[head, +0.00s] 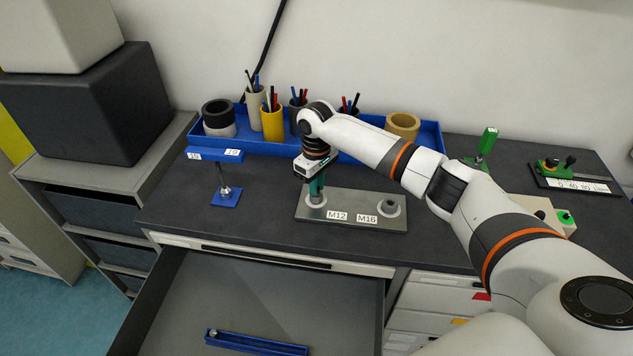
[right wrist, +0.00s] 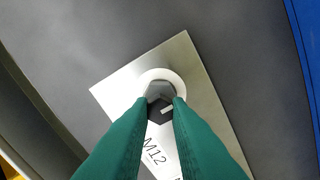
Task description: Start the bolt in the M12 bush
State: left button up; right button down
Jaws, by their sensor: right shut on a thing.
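A grey metal plate (head: 350,216) lies on the dark bench, with labels M12 and M16. The M12 bush (head: 309,203) is at its left end, partly hidden by my right gripper (head: 317,193), which points down over it. In the right wrist view my green fingers (right wrist: 160,106) are shut on a grey hex bolt (right wrist: 159,92). The pale ring of the M12 bush (right wrist: 158,73) shows around the bolt head. The bolt's shank is hidden, so I cannot tell how deep it sits. The M16 bush (head: 390,207) is at the plate's right end. My left gripper is not in view.
A blue tray (head: 430,133) with pen cups and rolls stands along the wall. A blue stand (head: 225,198) is left of the plate. Green-handled devices (head: 487,141) are at the right. An open drawer (head: 270,290) below the bench holds a narrow blue tray (head: 262,345).

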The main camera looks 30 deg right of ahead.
jog(key=shift+s+f, duration=0.1)
dwell(0.7)
jog(key=c, duration=1.9)
grip_release()
jog(key=shift+c, duration=0.2)
grip_shut()
jog(key=m, duration=0.5)
jog(key=shift+a+f+m, duration=0.15)
jog(key=shift+m, duration=0.15)
jog(key=m, duration=0.3)
jog(key=shift+m, duration=1.5)
jog(key=shift+c, duration=1)
grip_release()
grip_shut()
